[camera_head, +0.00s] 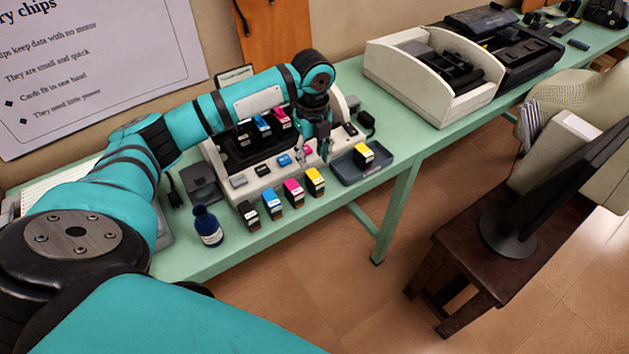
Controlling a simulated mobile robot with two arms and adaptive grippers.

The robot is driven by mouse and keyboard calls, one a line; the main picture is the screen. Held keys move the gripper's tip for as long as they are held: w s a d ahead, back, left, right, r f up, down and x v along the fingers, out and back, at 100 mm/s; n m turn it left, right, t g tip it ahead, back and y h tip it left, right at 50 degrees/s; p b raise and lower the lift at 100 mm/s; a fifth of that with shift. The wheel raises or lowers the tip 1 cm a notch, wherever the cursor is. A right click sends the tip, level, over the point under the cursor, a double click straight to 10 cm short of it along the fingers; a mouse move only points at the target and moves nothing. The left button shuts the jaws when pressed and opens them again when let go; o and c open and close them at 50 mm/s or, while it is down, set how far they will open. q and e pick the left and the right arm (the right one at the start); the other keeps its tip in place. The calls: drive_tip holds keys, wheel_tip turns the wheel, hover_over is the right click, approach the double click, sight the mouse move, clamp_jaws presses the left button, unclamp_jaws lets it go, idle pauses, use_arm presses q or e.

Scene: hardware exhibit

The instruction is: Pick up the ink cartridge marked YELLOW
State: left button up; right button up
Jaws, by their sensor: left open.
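One yellow-topped ink cartridge (315,181) stands upright at the right end of a front row on the green table (205,262). A second yellow-topped cartridge (363,154) stands in a dark shallow tray (377,167) to its right. I cannot read the marking on either. My left gripper (314,153) is open and points down over the front of the printer-like unit (215,151). It is behind and above the front-row yellow cartridge and left of the tray, apart from both. Its fingertips are small and partly blend with the unit. My right gripper is not in view.
Black (249,214), blue (271,203) and magenta (293,192) cartridges stand left of the front yellow one. A dark blue bottle (207,226) stands further left. A cream box (410,82) is at the back right. The table's front edge is close to the row.

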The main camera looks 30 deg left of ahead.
sight(313, 174)
use_arm(q)
drive_tip(key=shift+w+a+f+p, duration=0.15)
drive_tip(key=shift+f+p, duration=0.2)
drive_tip(key=shift+f, duration=1.65)
drive_tip(key=shift+w+f+p, duration=0.1)
drive_tip(key=shift+f+p, duration=0.2)
drive_tip(key=shift+f, duration=1.65)
clamp_jaws()
